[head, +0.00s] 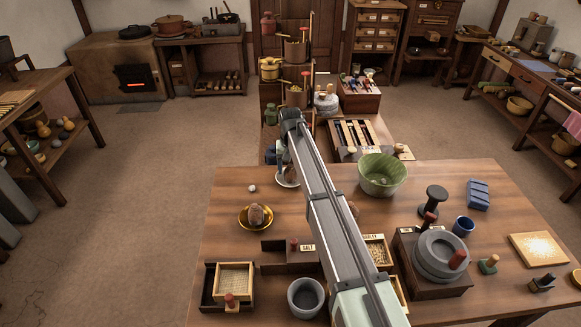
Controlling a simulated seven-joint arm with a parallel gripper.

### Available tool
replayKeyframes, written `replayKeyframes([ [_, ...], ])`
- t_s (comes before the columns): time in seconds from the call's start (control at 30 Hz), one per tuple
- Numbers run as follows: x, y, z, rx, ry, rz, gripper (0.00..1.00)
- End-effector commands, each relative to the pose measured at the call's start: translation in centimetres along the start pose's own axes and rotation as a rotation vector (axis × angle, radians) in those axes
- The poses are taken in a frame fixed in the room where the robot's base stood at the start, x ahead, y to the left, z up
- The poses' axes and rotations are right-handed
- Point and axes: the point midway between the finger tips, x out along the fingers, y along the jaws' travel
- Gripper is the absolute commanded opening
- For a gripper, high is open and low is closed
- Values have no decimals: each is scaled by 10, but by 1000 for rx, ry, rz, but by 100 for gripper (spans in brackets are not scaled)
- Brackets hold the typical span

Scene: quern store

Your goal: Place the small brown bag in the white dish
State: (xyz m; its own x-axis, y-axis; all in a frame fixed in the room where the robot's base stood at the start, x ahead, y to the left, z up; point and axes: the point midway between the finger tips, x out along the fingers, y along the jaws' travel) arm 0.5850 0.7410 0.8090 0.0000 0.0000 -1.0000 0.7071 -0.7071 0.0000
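A white dish (286,183) sits near the table's far left edge, partly covered by my arm. My gripper (283,158) hangs at the far end of the arm, over or just beside this dish. Its fingers are mostly hidden, so I cannot tell whether they are open or hold anything. A small brown lump that may be a bag (256,214) rests in a gold dish (243,222), left of my arm. Another brown thing (354,209) shows only in part at the arm's right edge. I cannot tell which one is the small brown bag.
A green bowl (382,175) stands right of my arm. A grey quern (440,254), a blue cup (463,226) and a black spool-shaped thing (436,199) stand farther right. A grey pot (306,298) and a wooden tray (235,279) are in front. The table's left side has some bare wood.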

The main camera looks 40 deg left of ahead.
Motion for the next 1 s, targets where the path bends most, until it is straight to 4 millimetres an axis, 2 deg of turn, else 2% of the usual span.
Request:
replayKeyframes([
  [0.3, -1, 0, 0, 0, 0, 0, 75],
  [0.47, -10, 0, 0, 0, 2, 0, 75],
  [1.0, -103, 0, -1, 0, 2, 0, 75],
])
